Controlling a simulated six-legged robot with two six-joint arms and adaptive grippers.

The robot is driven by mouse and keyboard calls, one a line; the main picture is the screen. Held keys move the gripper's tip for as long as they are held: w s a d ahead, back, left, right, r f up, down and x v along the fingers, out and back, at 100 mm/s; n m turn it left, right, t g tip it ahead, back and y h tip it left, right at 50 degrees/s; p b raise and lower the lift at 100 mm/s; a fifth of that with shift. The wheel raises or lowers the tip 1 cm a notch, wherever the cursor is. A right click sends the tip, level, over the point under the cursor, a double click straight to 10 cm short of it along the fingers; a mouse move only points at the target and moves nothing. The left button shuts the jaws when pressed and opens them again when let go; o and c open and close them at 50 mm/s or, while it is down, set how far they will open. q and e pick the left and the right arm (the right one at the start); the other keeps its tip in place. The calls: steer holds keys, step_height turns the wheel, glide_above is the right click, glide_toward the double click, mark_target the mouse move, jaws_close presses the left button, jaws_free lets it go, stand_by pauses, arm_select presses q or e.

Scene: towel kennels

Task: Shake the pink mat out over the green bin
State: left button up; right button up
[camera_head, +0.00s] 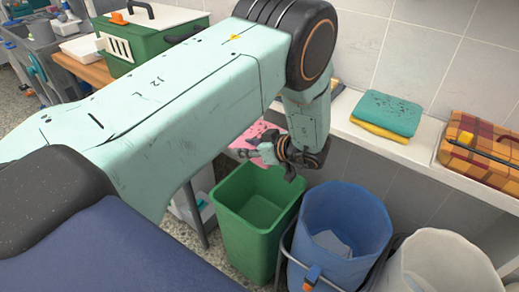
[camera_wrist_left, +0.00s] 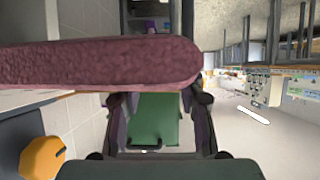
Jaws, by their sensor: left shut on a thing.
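The pink mat (camera_head: 258,133) shows behind my left wrist in the head view, partly hidden by the arm. My left gripper (camera_head: 268,152) is shut on the mat, close above the back of the green bin (camera_head: 247,232). The bin stands open on the floor, and I see no contents in it. In the left wrist view a thick, dull pink band, which looks like the mat (camera_wrist_left: 100,66) seen edge on, crosses the upper left, in front of the gripper's fingers. My right gripper is not in view.
A blue bin (camera_head: 343,215) and a whitish bin (camera_head: 440,262) stand right of the green one. A shelf holds folded green and yellow towels (camera_head: 387,112) and a plaid bundle (camera_head: 480,150). A green carrier (camera_head: 140,50) sits on a bench at the back left.

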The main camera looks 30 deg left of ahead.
arm_select(q)
step_height(320, 180, down, 7)
steer(key=b, duration=0.5)
step_height(320, 180, up, 7)
steer(key=p, duration=0.6)
steer(key=shift+r+p, duration=0.15)
steer(key=shift+p, duration=0.2)
step_height(320, 180, down, 7)
steer(key=b, duration=0.5)
